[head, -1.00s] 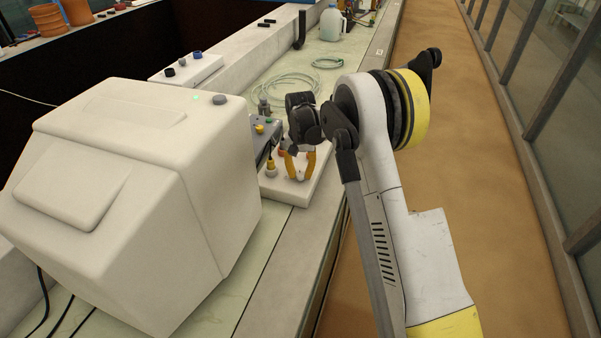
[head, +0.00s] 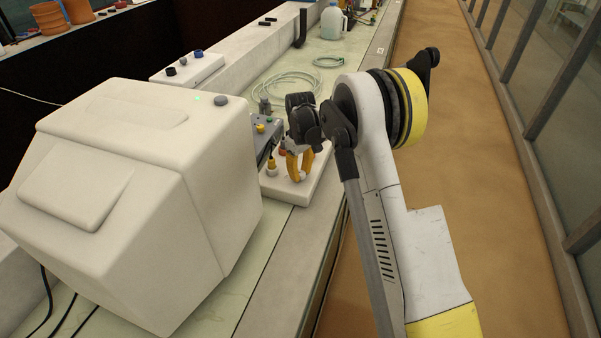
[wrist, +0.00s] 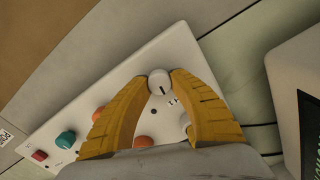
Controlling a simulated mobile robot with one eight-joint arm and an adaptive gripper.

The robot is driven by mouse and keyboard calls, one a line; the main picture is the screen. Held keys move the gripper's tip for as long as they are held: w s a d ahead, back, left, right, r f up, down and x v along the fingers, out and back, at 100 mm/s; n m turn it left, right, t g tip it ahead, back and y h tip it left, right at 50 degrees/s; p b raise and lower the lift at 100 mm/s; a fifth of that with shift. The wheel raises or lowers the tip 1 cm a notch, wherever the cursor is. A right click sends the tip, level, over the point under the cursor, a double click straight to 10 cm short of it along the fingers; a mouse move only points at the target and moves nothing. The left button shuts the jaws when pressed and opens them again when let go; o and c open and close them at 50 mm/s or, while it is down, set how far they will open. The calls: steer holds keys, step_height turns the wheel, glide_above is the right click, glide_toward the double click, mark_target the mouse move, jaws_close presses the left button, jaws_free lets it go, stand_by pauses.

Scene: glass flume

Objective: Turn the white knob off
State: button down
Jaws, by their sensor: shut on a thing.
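The white knob (wrist: 160,83) is round with a dark pointer line and stands near one edge of a white panel (wrist: 178,48). My gripper (wrist: 161,77) has its two yellow fingers shut on the knob, one tip on each side. In the head view my gripper (head: 299,172) reaches down onto the same white panel (head: 309,190). There the fingers hide most of the knob. The label beside the knob is partly covered by a finger.
The panel also carries a teal knob (wrist: 66,139), a red button (wrist: 39,155) and orange knobs (wrist: 143,142). A large white machine housing (head: 140,170) stands to the left of the panel. A coiled hose (head: 285,88) lies behind on the bench. The floor at right is clear.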

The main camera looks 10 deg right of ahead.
mark_target(300, 173)
steer(key=shift+n, duration=0.7)
steer(key=c, duration=1.1)
jaws_free()
step_height(300, 173, up, 12)
